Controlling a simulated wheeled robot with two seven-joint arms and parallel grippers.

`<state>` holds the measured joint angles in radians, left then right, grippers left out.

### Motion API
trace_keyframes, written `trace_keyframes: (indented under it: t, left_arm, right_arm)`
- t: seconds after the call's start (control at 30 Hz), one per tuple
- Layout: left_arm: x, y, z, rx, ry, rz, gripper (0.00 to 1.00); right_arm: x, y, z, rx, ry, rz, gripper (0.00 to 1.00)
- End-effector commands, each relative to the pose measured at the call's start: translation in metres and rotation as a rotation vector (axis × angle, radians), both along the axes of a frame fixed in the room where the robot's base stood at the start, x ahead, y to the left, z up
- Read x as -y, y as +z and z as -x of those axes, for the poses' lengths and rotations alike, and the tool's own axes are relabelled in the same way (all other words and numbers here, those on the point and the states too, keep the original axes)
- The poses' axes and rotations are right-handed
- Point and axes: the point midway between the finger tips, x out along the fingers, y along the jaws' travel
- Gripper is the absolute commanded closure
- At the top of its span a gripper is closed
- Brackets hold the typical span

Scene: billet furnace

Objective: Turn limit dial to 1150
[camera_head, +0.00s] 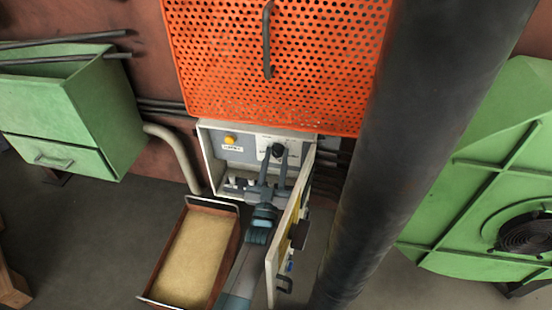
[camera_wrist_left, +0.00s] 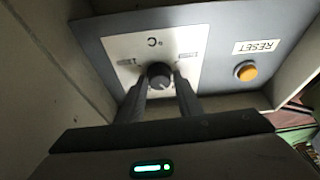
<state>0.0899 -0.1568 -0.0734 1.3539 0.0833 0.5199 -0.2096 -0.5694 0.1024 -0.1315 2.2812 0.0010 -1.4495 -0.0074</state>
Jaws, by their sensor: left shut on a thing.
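The limit dial is a black round knob (camera_wrist_left: 159,75) on a white °C scale plate (camera_wrist_left: 120,44) inside an open control box (camera_head: 207,155). In the head view the knob (camera_head: 277,150) sits at the upper right of the box's panel. My left gripper (camera_wrist_left: 160,84) reaches into the box, and its two fingers are shut on the knob, one on each side. The left gripper (camera_head: 276,158) also shows in the head view. The scale numbers are too small and dark to read, so I cannot tell the dial's setting. My right gripper is not in view.
A yellow button (camera_wrist_left: 246,71) marked RESET is beside the scale plate. The box's door (camera_head: 272,262) stands open right of my arm. An orange perforated guard (camera_head: 320,60) hangs above. A tray of grains (camera_head: 150,299) is left of my arm. A thick dark pipe (camera_head: 420,120) stands right.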

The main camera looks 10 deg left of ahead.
Motion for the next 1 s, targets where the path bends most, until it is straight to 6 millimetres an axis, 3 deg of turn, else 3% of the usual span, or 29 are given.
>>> trace_keyframes:
  t: [0.17, 0.2, 0.27, 0.67, 1.0]
  left_arm:
    - [0.000, 0.001, -0.001, 0.002, 0.000, -0.001, 0.90]
    - [0.000, 0.002, -0.001, 0.002, 0.000, -0.001, 0.63]
    - [0.000, 0.002, -0.001, 0.002, 0.001, -0.002, 0.49]
    - [0.000, -0.001, 0.003, 0.000, 0.000, -0.002, 0.49]
    - [0.001, -0.016, 0.037, -0.001, 0.000, -0.002, 0.49]
  right_arm:
    - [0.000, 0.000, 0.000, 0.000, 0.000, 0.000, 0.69]
    - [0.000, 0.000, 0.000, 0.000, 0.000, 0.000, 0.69]
    - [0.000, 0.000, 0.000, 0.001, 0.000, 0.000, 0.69]
    - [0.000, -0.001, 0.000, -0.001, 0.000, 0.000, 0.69]
    - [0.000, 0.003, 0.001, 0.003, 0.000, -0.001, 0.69]
